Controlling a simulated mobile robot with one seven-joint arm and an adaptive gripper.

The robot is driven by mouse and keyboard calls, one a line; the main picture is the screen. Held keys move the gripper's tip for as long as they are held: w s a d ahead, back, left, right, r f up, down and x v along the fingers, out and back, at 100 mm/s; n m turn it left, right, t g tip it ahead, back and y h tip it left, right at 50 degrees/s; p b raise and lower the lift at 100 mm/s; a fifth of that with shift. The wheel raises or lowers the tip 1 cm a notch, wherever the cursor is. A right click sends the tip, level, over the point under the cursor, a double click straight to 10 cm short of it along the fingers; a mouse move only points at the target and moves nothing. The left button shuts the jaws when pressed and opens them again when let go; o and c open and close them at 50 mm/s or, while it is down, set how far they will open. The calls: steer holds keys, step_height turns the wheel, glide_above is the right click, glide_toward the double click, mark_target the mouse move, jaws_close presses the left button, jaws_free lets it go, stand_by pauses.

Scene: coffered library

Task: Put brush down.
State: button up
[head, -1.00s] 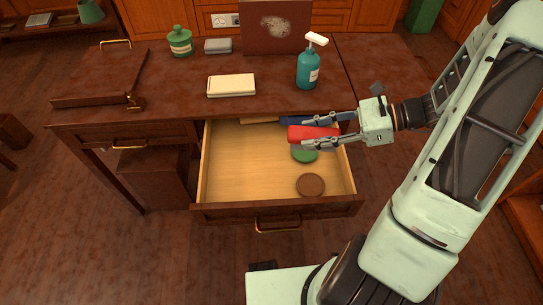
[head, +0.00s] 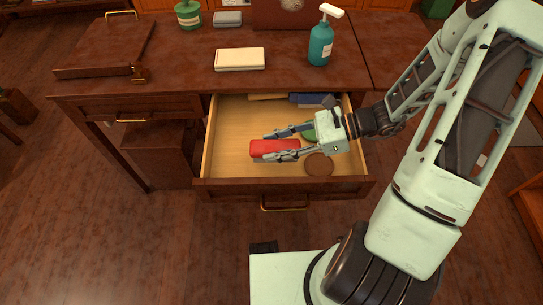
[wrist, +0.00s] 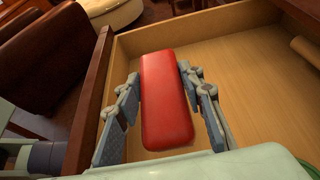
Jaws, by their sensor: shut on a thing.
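The brush (head: 274,146) shows as a red, rounded block; no bristles are visible. My gripper (head: 264,147) is shut on it, one finger along each long side. The brush is inside the outline of the open desk drawer (head: 229,130), near its front; I cannot tell whether it touches the drawer floor. In the wrist view the red brush (wrist: 166,98) lies lengthwise between the two fingers, with the drawer's wooden floor (wrist: 240,75) behind it.
The drawer also holds a brown disc (head: 319,165), a green round thing (head: 308,135) partly behind my gripper, and a blue thing (head: 311,99) at the back. The drawer's left side is clear.

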steer(key=shift+a+f, duration=0.4)
steer(key=shift+f, duration=0.1)
steer(key=shift+f+b, duration=0.85)
steer(key=shift+f, duration=0.7)
steer(key=shift+f, duration=0.2)
steer(key=o, duration=1.2)
steer(key=shift+r, duration=0.15)
